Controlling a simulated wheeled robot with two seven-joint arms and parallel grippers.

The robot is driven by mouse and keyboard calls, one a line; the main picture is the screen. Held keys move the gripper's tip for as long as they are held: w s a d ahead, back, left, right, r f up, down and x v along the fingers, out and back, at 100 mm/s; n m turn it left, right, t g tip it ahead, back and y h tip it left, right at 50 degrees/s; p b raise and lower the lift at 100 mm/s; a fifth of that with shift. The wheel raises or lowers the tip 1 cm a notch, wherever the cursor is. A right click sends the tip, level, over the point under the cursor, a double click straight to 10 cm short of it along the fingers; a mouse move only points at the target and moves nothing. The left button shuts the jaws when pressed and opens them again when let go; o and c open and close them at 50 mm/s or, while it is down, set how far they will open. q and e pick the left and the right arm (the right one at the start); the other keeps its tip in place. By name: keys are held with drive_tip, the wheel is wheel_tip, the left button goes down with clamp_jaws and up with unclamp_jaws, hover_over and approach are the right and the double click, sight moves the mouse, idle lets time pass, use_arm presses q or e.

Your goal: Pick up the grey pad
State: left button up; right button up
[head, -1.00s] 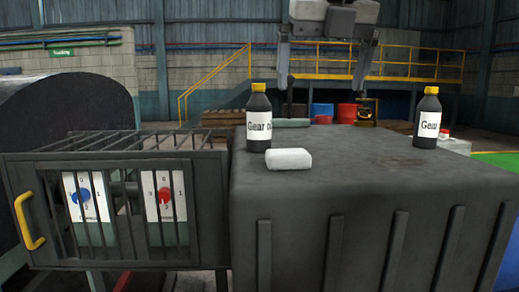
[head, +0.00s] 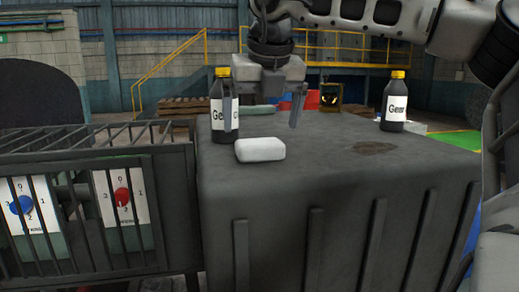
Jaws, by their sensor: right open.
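The grey pad (head: 260,149) is a pale, rounded block lying flat near the front left of the dark grey block's top (head: 330,165). My right gripper (head: 263,122) points down with its two fingers spread wide, above and apparently beyond the pad. Nothing is between the fingers. Its left finger overlaps the left gear oil bottle (head: 216,113) in the picture; I cannot tell whether they touch. My left gripper is out of view.
A second black bottle (head: 395,103) with a yellow cap stands at the back right. A greenish roll-like thing (head: 257,110) shows behind the pad. A barred cage (head: 95,160) with blue and red knobs adjoins the block's left side. The right part of the top is mostly clear.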

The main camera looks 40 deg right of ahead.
sight(260, 141)
drive_tip(key=x, duration=0.4)
drive_tip(key=shift+s+p, duration=0.2)
drive_tip(key=shift+p, duration=0.2)
drive_tip(key=shift+w+d+f, duration=0.1)
drive_tip(key=shift+w+f, duration=0.1)
drive_tip(key=shift+f, duration=0.3)
drive_tip(key=c, duration=0.9)
drive_tip(key=shift+r, duration=0.1)
